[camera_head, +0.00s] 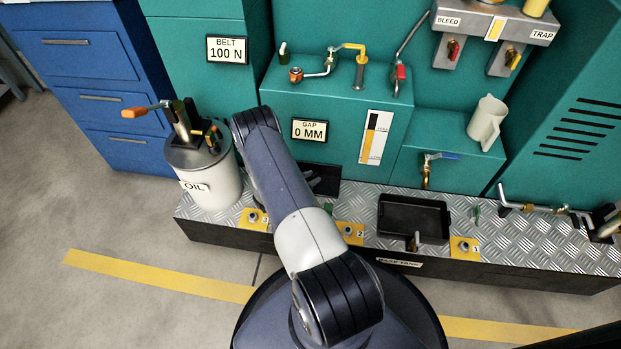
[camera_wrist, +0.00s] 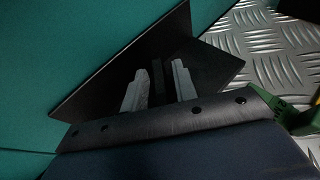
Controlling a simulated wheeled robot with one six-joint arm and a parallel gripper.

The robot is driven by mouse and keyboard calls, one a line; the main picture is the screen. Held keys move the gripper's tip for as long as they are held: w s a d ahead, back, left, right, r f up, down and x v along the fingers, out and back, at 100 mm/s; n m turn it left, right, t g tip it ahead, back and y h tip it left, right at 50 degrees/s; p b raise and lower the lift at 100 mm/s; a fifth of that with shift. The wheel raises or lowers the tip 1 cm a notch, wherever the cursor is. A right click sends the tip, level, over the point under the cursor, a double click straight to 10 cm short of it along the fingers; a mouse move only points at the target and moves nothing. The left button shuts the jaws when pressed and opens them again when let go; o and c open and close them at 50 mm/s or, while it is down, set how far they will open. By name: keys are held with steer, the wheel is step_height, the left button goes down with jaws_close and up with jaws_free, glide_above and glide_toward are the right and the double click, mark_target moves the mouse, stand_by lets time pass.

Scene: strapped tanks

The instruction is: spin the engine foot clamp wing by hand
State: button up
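My gripper (camera_wrist: 158,78) shows two pale grey fingers, apart, with no held thing seen between them. They are in front of a black panel (camera_wrist: 100,65) at the base of the teal housing. In the head view my gripper (camera_head: 322,182) is partly hidden behind my arm, low by the black recess. A small green piece (camera_head: 328,208), possibly the clamp wing, shows just below it on the tread-plate deck. In the wrist view a green part (camera_wrist: 293,118) lies at the right, outside the fingers. I cannot tell whether it touches my gripper's body.
Yellow foot plates with bolts are numbered 1 (camera_head: 465,248), 2 (camera_head: 350,233) and 3 (camera_head: 254,220). A black tray (camera_head: 412,218) sits on the deck. An oil can (camera_head: 212,185) stands at left. Floor is clear at lower left.

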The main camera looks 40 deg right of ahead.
jaws_close()
steer(key=shift+f, duration=0.1)
steer(key=shift+f, duration=0.1)
steer(key=b, duration=0.1)
steer(key=m+g+b, duration=0.1)
steer(key=b, duration=0.1)
steer(key=shift+f+g, duration=0.2)
steer(key=shift+g, duration=0.1)
steer(key=m+g+b, duration=0.2)
steer(key=b, duration=0.1)
steer(key=shift+f+m+g, duration=0.1)
steer(key=shift+m+g, duration=0.2)
steer(key=m+g+y+b, duration=0.1)
steer(key=m+g+b, duration=0.1)
steer(key=b, duration=0.1)
steer(key=shift+a+r+m+g+y+b, duration=0.1)
steer(key=shift+r+m+g+y+b, duration=0.1)
steer(key=shift+m+g+y+b, duration=0.55)
steer(key=shift+r+m+g, duration=0.1)
steer(key=shift+m+g, duration=0.15)
steer(key=shift+g, duration=0.1)
